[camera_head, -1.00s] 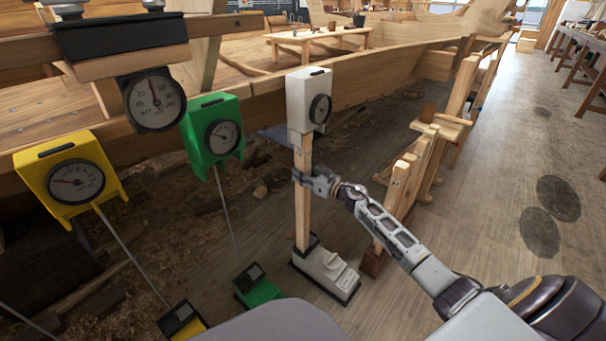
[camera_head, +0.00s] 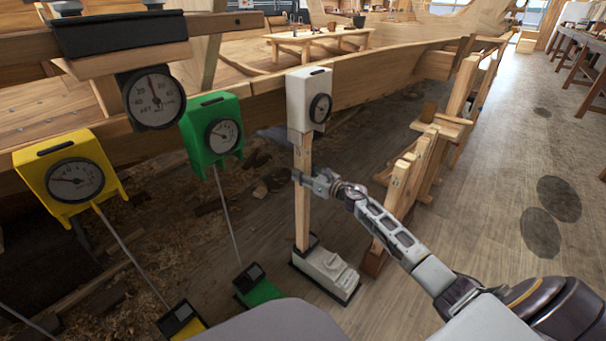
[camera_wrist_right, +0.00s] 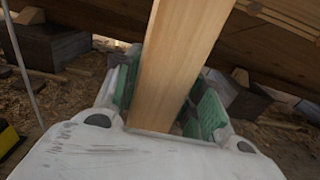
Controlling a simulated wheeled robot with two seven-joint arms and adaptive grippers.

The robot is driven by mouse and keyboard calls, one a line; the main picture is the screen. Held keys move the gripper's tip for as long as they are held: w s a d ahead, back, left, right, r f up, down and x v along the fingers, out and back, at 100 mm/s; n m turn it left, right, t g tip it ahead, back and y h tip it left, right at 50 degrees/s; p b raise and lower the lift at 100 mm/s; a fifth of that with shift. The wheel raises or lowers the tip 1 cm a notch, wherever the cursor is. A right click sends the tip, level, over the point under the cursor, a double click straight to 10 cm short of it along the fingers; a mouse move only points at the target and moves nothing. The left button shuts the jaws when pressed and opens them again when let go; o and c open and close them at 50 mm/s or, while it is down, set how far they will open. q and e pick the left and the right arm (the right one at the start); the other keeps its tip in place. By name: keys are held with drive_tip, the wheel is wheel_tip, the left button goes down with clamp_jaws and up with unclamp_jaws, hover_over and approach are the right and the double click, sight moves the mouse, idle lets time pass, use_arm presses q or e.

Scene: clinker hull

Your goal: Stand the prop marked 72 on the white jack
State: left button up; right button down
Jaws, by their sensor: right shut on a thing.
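A wooden prop (camera_head: 302,212) stands about upright between the white jack (camera_head: 326,272) on the floor and the white gauge box (camera_head: 309,100) above it. Its lower end meets the back part of the jack, and its top reaches the underside of the box. No number is readable on it. My right gripper (camera_head: 312,182) is shut on the prop's upper half, from the right. In the right wrist view the prop (camera_wrist_right: 178,70) runs up between the two green-padded fingers (camera_wrist_right: 165,100). My left gripper is not in view.
Green (camera_head: 211,135) and yellow (camera_head: 68,178) gauge boxes hang left along the hull, with a green jack (camera_head: 256,287) and a yellow jack (camera_head: 181,321) below. More wooden props (camera_head: 400,200) stand in a rack right of my gripper. The floor at right is open.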

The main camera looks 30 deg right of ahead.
drive_tip(key=shift+w, duration=0.1)
idle(0.4)
drive_tip(key=c, duration=0.8)
unclamp_jaws()
drive_tip(key=shift+v, duration=6)
drive_tip(key=shift+s+d, duration=0.15)
drive_tip(key=shift+s, duration=0.2)
drive_tip(key=shift+v, duration=2.1)
